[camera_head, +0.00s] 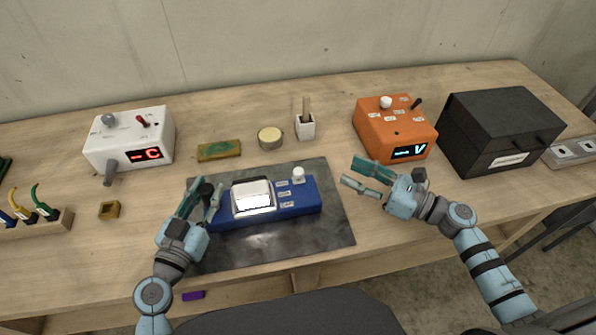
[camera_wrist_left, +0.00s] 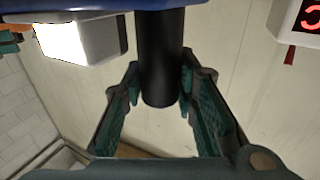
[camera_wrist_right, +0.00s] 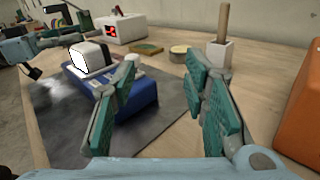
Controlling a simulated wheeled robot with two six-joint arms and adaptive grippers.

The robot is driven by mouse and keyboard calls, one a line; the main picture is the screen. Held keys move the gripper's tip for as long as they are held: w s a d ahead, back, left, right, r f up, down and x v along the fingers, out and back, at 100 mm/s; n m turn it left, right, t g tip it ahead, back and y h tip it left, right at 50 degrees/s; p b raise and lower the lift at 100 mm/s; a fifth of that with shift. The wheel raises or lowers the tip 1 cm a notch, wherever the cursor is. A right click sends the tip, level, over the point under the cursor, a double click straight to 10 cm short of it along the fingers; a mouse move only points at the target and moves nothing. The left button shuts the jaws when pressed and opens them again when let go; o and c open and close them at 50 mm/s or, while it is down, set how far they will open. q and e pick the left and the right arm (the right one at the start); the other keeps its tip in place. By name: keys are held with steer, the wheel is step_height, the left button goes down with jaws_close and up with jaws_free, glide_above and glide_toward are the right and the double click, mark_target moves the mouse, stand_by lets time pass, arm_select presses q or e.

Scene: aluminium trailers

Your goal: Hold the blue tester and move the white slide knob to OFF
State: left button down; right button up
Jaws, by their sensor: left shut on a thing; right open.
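The blue tester (camera_head: 295,207) lies on a dark grey mat (camera_head: 310,237), with a white-framed lit display (camera_head: 253,198) and small labels. Its white knob (camera_head: 299,174) stands near the right end of its top. My left gripper (camera_head: 206,198) is at the tester's left end, shut on a black cylindrical part (camera_wrist_left: 160,60) that joins the blue body. My right gripper (camera_head: 361,178) is open and empty, to the right of the tester and apart from it. The label text is too small to read.
An orange box (camera_head: 395,130) and a black case (camera_head: 500,128) stand right of the mat. A white box with a red display (camera_head: 130,140) stands at left. A white cup (camera_head: 305,128), a round tin (camera_head: 270,137) and a green-yellow block (camera_head: 219,150) are behind the tester.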

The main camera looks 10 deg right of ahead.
steer(key=n, duration=0.1)
glide_toward(303, 175)
steer(key=x, duration=1.1)
steer(key=shift+c, duration=0.3)
jaws_close()
